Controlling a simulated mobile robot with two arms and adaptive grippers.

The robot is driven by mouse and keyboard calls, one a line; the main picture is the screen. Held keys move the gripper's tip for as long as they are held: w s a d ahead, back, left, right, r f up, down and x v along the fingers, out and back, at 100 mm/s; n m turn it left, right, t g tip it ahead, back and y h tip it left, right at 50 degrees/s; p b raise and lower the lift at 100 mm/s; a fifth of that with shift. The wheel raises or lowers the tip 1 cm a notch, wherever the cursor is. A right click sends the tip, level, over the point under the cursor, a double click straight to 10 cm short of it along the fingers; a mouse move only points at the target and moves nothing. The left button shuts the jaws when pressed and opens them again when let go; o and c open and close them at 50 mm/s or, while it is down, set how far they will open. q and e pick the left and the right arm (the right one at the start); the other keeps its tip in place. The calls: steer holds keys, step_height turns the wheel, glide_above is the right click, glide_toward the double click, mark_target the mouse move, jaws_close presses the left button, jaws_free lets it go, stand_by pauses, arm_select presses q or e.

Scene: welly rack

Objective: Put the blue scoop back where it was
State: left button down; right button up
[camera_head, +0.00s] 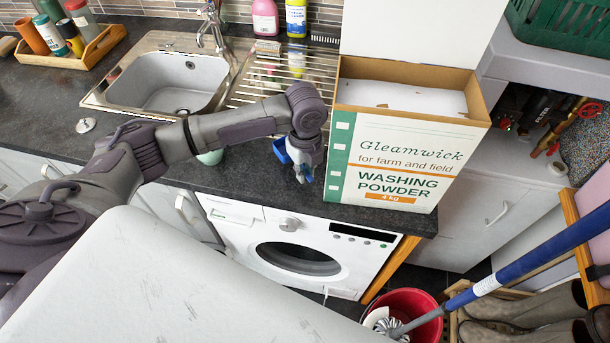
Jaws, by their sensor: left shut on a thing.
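The blue scoop (282,150) is at my left gripper (302,172), just left of the washing powder box. My left gripper points down and is shut on the scoop, in front of the worktop's front part. The fingers hide part of the scoop. The washing powder box (405,160) stands upright on the worktop with its white lid raised at the back. White powder (400,97) shows inside, with small brown flecks on it. My right gripper is not in view.
A pale green cup (210,157) stands partly hidden behind my left arm. The sink (175,85) and ribbed drainer (285,75) lie behind. A pink bottle (265,18) and a yellow-blue bottle (296,18) stand at the back. A blue mop handle (540,250) slants at right.

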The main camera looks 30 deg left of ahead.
mark_target(305, 186)
arm_select(q)
step_height(305, 186, down, 2)
steer(key=shift+f, duration=0.45)
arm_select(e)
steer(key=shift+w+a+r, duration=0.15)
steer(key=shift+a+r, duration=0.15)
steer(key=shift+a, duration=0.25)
arm_select(q)
steer(key=shift+f, duration=0.15)
steer(key=c, duration=1.2)
jaws_free()
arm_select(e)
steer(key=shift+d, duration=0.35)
arm_select(q)
step_height(305, 186, up, 12)
steer(key=shift+r+b, duration=0.2)
steer(key=shift+b, duration=1.05)
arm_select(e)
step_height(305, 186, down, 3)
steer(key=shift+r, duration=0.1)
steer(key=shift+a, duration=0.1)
